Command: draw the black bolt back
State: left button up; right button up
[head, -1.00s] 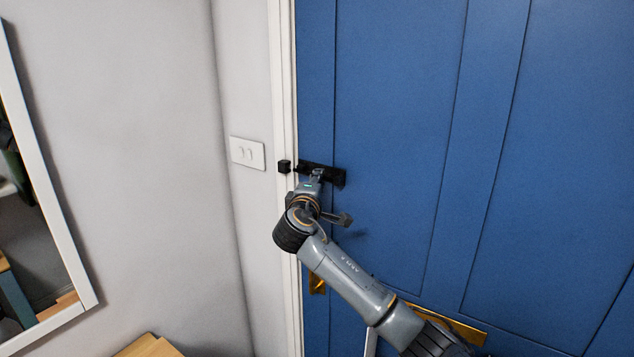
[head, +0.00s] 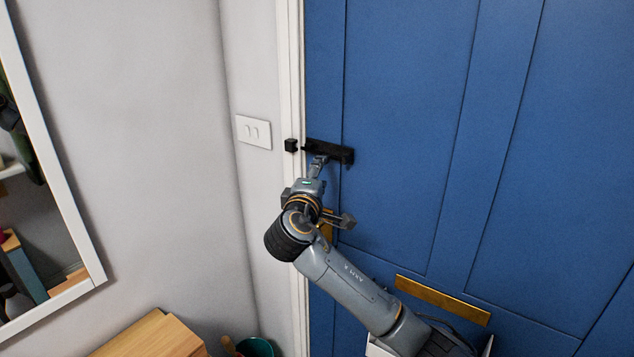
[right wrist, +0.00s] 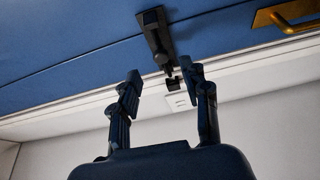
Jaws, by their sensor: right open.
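The black bolt (head: 335,152) is mounted on the blue door (head: 400,120) near its left edge. Its black keeper (head: 291,145) sits on the white frame, and a small gap shows between the two in the head view. My right gripper (head: 317,164) is just below the bolt, open and empty. In the right wrist view, the open fingertips (right wrist: 162,76) are spread apart, with the bolt (right wrist: 154,32) ahead between them and the keeper (right wrist: 173,86) close to the right fingertip. Contact cannot be told. My left gripper is not in view.
A white switch plate (head: 254,132) is on the wall left of the frame. A brass letter plate (head: 443,299) is lower on the door. A wooden-topped piece of furniture (head: 155,336) and a mirror (head: 85,225) are at left. The door around the bolt is clear.

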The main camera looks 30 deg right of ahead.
jog(key=shift+v, duration=1.75)
jog(key=w+a+f+n+g+y+b, duration=0.1)
jog(key=w+f+y, duration=0.15)
jog(key=f, duration=1.15)
jog(key=w+f+n+g+y+b, duration=0.1)
jog(key=f+y, duration=0.2)
jog(key=f, duration=1)
jog(key=s+a+f+g+y+b, duration=0.1)
jog(key=s+f, duration=0.3)
jog(key=f, duration=0.6)
jog(key=s+a+f+m+g+y, duration=0.15)
jog(key=s+f, duration=0.25)
jog(key=f, duration=0.6)
jog(key=s+a+f+g+y+b, duration=0.1)
jog(key=s+f, duration=0.4)
jog(key=f, duration=0.5)
jog(key=s+a+f+m+g+y+b, duration=0.1)
jog(key=s+a+f+m+g+y, duration=0.15)
jog(key=s+f, duration=1.05)
jog(key=s+a+f+m+g+y+b, duration=0.1)
jog(key=s+a+f+m+g, duration=0.15)
jog(key=s+f, duration=1.05)
jog(key=s+a+m+g, duration=0.1)
jog(key=s+a+m, duration=0.1)
jog(key=s, duration=1.5)
jog(key=shift+s+a+f+b, duration=0.2)
jog(key=shift+s+f+b, duration=0.1)
jog(key=shift+f+b, duration=0.15)
